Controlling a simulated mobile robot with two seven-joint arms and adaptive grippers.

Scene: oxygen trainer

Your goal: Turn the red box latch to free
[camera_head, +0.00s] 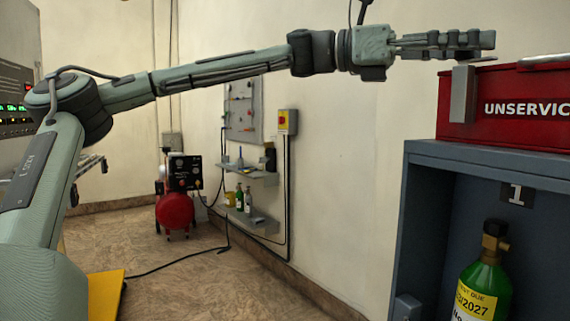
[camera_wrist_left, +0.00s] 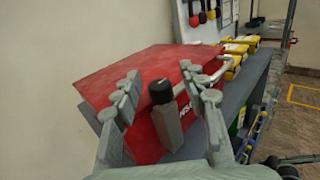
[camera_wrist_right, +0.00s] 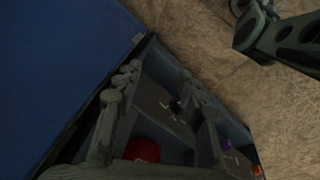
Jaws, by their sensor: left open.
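The red box (camera_head: 505,100) labelled UNSERVIC… sits on a blue-grey cabinet (camera_head: 425,225) at the right of the head view, partly cut off. Its latch (camera_head: 462,95) is a grey upright bar at the box's left end. In the left wrist view the red box (camera_wrist_left: 118,82) fills the middle, and the latch (camera_wrist_left: 168,127) with a black round knob (camera_wrist_left: 160,91) shows between my fingers. My left gripper (camera_head: 485,41) is open, just above the latch in the head view; contact cannot be told. My right gripper (camera_wrist_right: 155,88) is open, away from the box.
A green gas cylinder (camera_head: 483,285) stands in cabinet bay 1. Yellow items (camera_wrist_left: 232,62) lie beyond the box. A red compressor (camera_head: 175,210) and wall shelves (camera_head: 252,178) are at the back. In the right wrist view, a blue surface (camera_wrist_right: 60,65) borders open compartments.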

